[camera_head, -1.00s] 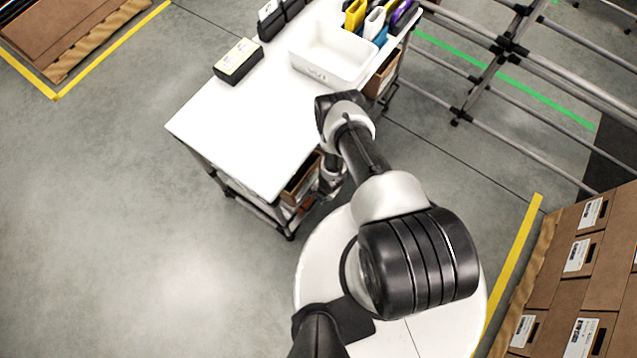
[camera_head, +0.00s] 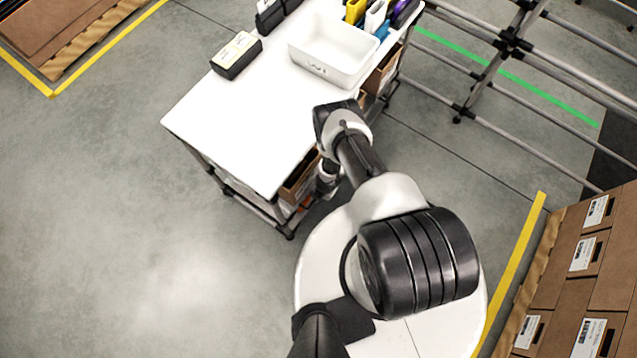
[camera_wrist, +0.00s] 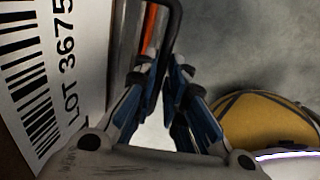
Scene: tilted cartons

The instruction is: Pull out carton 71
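In the wrist view a white label (camera_wrist: 40,75) with a barcode and "LOT 3675" lies close along the left, on what seems a carton face. No number 71 is readable. My gripper (camera_wrist: 163,72) has its blue-and-black fingers close together beside the label. A thin black bent bar (camera_wrist: 172,25) runs down to the fingers; I cannot tell whether they hold it. In the head view brown cartons (camera_head: 300,180) show under the white table's edge. My gripper (camera_head: 325,180) is beside them, mostly hidden by my arm.
The white table (camera_head: 230,120) carries a white bin (camera_head: 332,70) and a black box (camera_head: 237,56). Stacked cartons (camera_head: 575,290) stand at the lower right, and a pipe rack (camera_head: 510,40) at the upper right. Floor at the left is clear. A yellow rounded object (camera_wrist: 265,120) shows in the wrist view.

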